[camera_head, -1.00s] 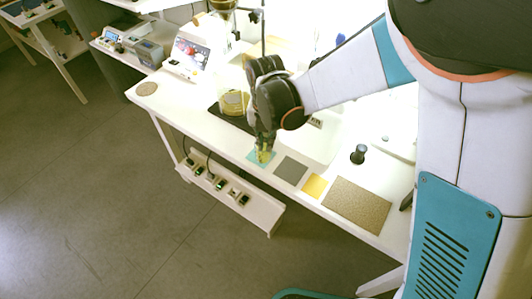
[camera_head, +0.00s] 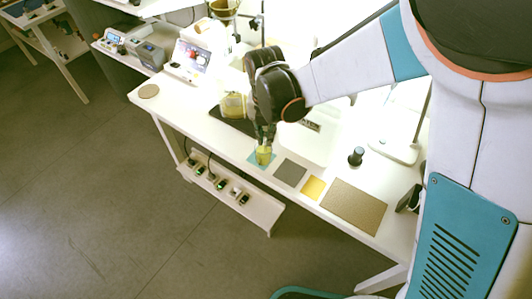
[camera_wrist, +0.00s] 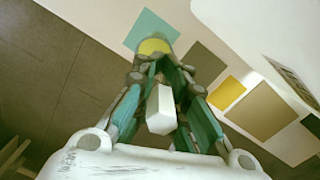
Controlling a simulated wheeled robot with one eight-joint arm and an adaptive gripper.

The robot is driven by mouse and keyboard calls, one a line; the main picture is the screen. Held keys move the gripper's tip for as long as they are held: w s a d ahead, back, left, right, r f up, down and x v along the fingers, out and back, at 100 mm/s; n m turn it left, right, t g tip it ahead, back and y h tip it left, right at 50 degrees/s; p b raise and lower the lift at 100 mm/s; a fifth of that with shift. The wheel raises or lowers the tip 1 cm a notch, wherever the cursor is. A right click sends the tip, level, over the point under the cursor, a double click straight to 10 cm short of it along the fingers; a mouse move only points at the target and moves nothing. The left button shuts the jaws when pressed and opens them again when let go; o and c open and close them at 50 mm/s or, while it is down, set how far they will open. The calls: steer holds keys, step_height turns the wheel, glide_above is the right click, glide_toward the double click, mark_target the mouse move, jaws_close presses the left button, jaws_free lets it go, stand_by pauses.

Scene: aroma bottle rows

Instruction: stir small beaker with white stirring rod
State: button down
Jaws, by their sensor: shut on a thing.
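The small beaker (camera_head: 264,155) holds yellow liquid and stands on a teal mat (camera_head: 254,160) near the table's front edge. In the wrist view the beaker's yellow round (camera_wrist: 155,46) shows just beyond my fingertips, over the teal mat (camera_wrist: 140,30). My gripper (camera_head: 266,138) points down right above the beaker. In the wrist view my gripper (camera_wrist: 157,72) is shut on the white stirring rod (camera_wrist: 160,112), whose near end shows between the fingers. The rod's far end is hidden, so I cannot tell how deep it sits in the beaker.
Right of the teal mat lie a grey mat (camera_head: 290,173), a yellow mat (camera_head: 312,188) and a brown mat (camera_head: 352,206). A larger vessel with yellow content (camera_head: 233,105) stands behind my gripper. A small black object (camera_head: 357,156) stands at the right.

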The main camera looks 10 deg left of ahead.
steer(key=shift+r+p, duration=1.55)
steer(key=shift+r, duration=1)
